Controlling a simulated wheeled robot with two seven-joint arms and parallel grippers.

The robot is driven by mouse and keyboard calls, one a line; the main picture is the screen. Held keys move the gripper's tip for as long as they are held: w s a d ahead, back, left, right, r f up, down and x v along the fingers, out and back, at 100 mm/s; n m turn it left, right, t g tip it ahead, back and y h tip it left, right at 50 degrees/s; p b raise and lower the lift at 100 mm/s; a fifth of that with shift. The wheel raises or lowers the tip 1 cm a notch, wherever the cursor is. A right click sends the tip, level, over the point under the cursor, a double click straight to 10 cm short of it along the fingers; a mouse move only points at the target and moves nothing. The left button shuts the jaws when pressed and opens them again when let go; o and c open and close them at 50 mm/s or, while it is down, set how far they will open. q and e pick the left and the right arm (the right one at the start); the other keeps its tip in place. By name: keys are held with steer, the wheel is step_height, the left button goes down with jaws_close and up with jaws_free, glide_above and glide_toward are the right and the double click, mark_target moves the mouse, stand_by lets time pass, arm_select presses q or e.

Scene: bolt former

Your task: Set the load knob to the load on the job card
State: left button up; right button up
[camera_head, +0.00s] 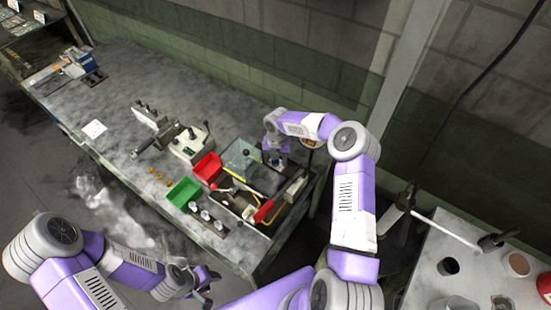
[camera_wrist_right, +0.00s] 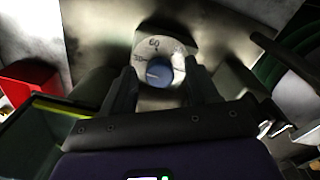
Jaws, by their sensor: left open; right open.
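The load knob (camera_wrist_right: 158,73) is a blue round knob on a pale dial (camera_wrist_right: 172,46) with printed numbers, of which a 60 can be read. My right gripper (camera_wrist_right: 164,84) is open, with one finger on each side of the knob; I cannot tell whether they touch it. In the head view my right gripper (camera_head: 277,158) is over the back of the bench machine, and the knob is too small to read there. A white card (camera_head: 94,128) lies on the bench at the left, its text unreadable. My left gripper (camera_head: 207,283) is open and empty in front of the bench.
A red bin (camera_head: 207,168) and a green bin (camera_head: 183,191) stand left of the machine with its clear cover (camera_head: 243,158). A red-handled lever (camera_head: 263,211) is at its front right. A grey device (camera_head: 188,145) stands farther left. Bare bench (camera_head: 110,95) lies beyond.

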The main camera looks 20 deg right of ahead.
steer(key=c, duration=1)
steer(key=shift+c, duration=0.2)
steer(key=shift+m, duration=0.3)
steer(key=m+b, duration=0.2)
steer(key=m, duration=0.2)
steer(key=shift+b, duration=0.4)
steer(key=m+b, duration=0.2)
steer(key=m, duration=0.3)
steer(key=shift+m, duration=0.3)
steer(key=m+b, duration=0.2)
steer(key=m, duration=0.4)
steer(key=shift+h, duration=0.3)
steer(key=m, duration=0.6)
steer(key=shift+s+a+b, duration=0.1)
steer(key=shift+b, duration=0.3)
